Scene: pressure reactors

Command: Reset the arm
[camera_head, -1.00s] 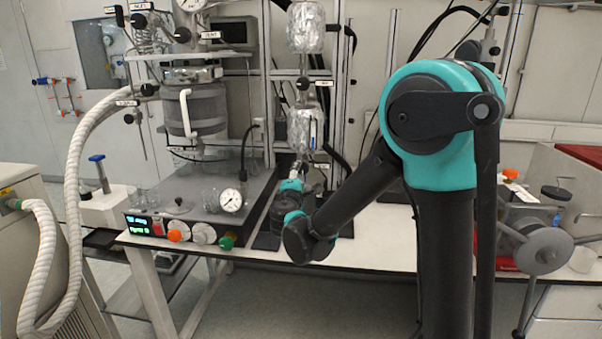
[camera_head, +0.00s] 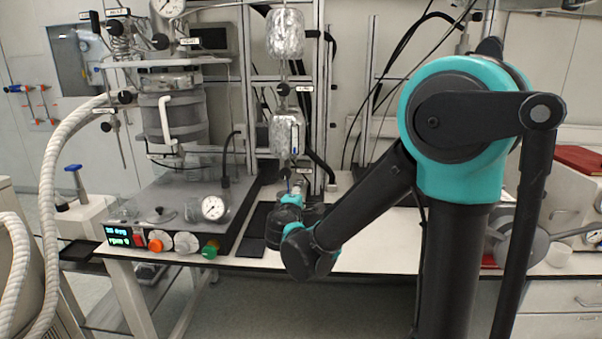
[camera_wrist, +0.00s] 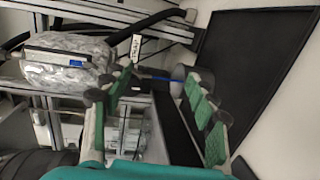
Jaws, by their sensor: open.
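My gripper (camera_wrist: 158,105) is open in the wrist view, its two green-padded fingers spread apart with nothing held between them. In the head view my arm reaches over the bench, and the gripper end is mostly hidden behind my own wrist links. A foil-wrapped vessel (camera_wrist: 65,62) with a labelled valve is near the left finger in the wrist view. The same foil-wrapped vessel (camera_head: 284,135) hangs on the metal frame above my wrist in the head view. I cannot tell how far the gripper is from it.
A metal frame (camera_head: 320,75) rises behind my wrist. The white bench top (camera_head: 375,245) right of my wrist is mostly clear.

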